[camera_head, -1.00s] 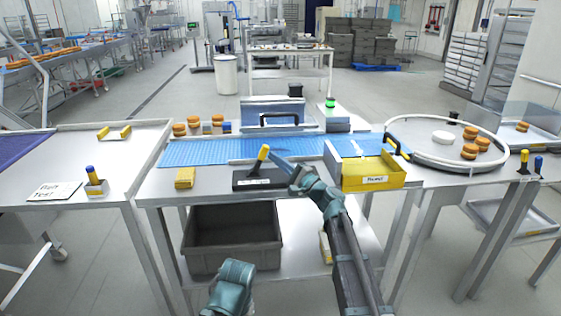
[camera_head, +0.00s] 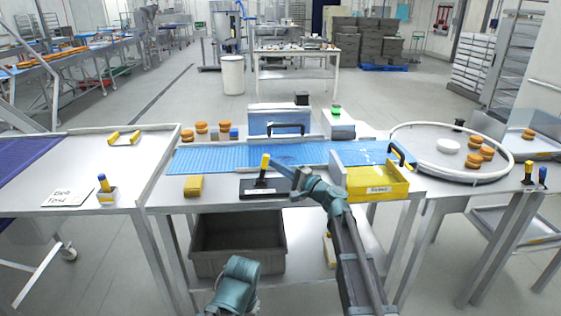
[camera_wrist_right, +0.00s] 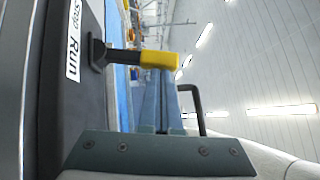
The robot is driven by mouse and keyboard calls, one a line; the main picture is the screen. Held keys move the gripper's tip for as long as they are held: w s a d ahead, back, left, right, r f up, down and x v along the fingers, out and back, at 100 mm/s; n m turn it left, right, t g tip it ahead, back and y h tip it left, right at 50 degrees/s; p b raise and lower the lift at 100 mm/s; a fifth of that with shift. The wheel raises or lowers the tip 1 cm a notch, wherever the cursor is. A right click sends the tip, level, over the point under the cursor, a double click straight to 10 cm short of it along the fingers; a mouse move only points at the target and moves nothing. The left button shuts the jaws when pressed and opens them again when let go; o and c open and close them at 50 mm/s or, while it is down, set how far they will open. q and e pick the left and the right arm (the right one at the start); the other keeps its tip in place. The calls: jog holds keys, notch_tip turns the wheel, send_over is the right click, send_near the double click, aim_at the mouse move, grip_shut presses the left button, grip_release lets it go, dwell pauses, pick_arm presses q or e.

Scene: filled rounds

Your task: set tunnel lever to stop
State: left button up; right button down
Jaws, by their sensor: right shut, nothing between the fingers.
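The lever (camera_head: 264,168) has a yellow grip on a dark stalk and stands on a black base (camera_head: 280,184) at the front of the middle table. In the right wrist view the yellow grip (camera_wrist_right: 158,60) is close by, and a white label (camera_wrist_right: 73,40) beside its stalk reads "Stop" and "Run". My right gripper (camera_head: 276,162) is shut and empty, just right of the lever in the head view. In the wrist view its fingertips (camera_wrist_right: 160,76) lie at the grip; I cannot tell if they touch. My left gripper's fingers are out of view.
A blue belt (camera_head: 215,157) runs behind the lever. A yellow bin (camera_head: 377,193) is to the right, a yellow block (camera_head: 193,187) to the left. A round turntable (camera_head: 425,171) holds orange rounds.

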pick_arm(q)
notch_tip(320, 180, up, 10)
jog(key=p, duration=0.9)
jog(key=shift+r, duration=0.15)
pick_arm(e)
jog(key=shift+a+r+n+g+h, duration=0.3)
jog(key=shift+a+n+g+h, duration=0.2)
jog(key=shift+a+n, duration=0.4)
jog(key=shift+a+r+n+g+h, duration=0.35)
jog(key=shift+a+n+g+h, duration=0.15)
jog(key=shift+a, duration=0.65)
jog(key=shift+a+r+n+g+h, duration=0.35)
jog(key=shift+a+n+h, duration=0.25)
jog(key=shift+a+n, duration=0.35)
jog(key=shift+a, duration=0.25)
jog(key=shift+s, duration=0.1)
